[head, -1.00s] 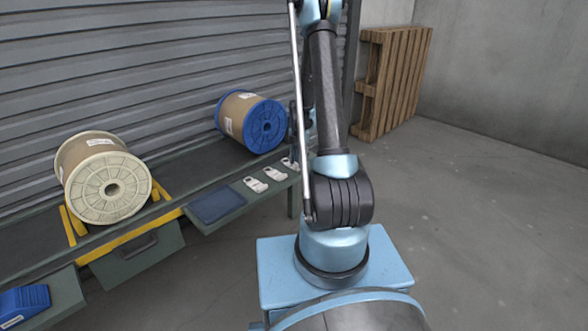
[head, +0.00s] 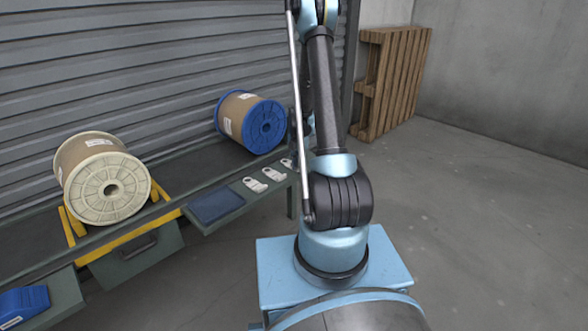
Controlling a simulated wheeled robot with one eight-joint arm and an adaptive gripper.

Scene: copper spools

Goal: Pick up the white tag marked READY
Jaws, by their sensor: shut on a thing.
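Two white tags lie side by side on the small side shelf (head: 232,213), one nearer (head: 254,185) and one farther (head: 274,174). A third white tag (head: 286,163) shows partly at the shelf's far end, beside my arm. Any marking on the tags is too small to read. My gripper (head: 296,153) is mostly hidden behind my own arm, down at the third tag. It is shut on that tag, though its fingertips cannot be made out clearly.
A dark blue pad (head: 217,206) lies on the same shelf, left of the tags. A cream-ended spool (head: 110,190) and a blue-ended spool (head: 264,126) sit on the long bench behind. A wooden pallet (head: 395,80) leans at the back; the right floor is clear.

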